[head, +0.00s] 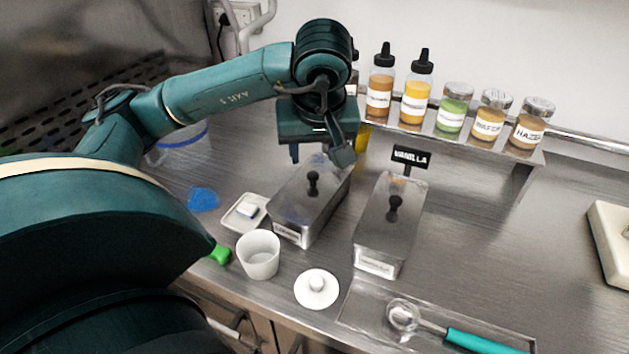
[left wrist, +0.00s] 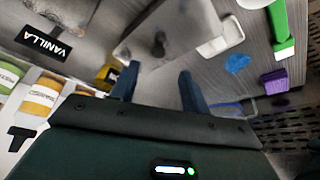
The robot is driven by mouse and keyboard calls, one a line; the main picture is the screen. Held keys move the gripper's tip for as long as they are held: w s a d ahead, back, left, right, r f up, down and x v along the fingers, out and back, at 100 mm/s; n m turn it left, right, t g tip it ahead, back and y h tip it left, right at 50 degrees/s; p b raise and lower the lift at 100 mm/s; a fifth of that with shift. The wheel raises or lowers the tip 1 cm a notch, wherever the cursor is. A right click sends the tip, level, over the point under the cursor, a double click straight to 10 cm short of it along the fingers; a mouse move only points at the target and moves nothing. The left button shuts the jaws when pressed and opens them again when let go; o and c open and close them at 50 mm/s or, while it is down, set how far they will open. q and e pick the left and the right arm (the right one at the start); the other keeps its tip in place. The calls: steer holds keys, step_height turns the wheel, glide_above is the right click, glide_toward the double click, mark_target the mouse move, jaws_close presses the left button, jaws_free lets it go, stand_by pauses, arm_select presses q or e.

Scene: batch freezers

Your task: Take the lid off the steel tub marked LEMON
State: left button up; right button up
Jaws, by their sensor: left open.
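Two lidded steel tubs stand on the counter, each with a black knob on its lid. The left tub (head: 300,208) has a front label too blurred to read surely; the right tub (head: 388,222) has a blurred label too. My left gripper (head: 322,156) is open and empty, above the back end of the left tub, behind its knob (head: 313,183). In the left wrist view my left gripper (left wrist: 158,84) has its fingers spread, with the lid (left wrist: 180,32) and its knob (left wrist: 158,44) beyond the tips. My right gripper is in neither view.
A VANILLA sign (head: 411,158) stands behind the right tub. A shelf (head: 470,142) of bottles and jars runs behind. A scoop (head: 404,316) lies on a front tray.

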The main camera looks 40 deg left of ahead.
mark_target(313, 176)
arm_select(q)
steer(key=x, duration=0.3)
steer(key=shift+p+x, duration=0.35)
steer(key=shift+x, duration=2.2)
steer(key=shift+d, duration=0.1)
jaws_close()
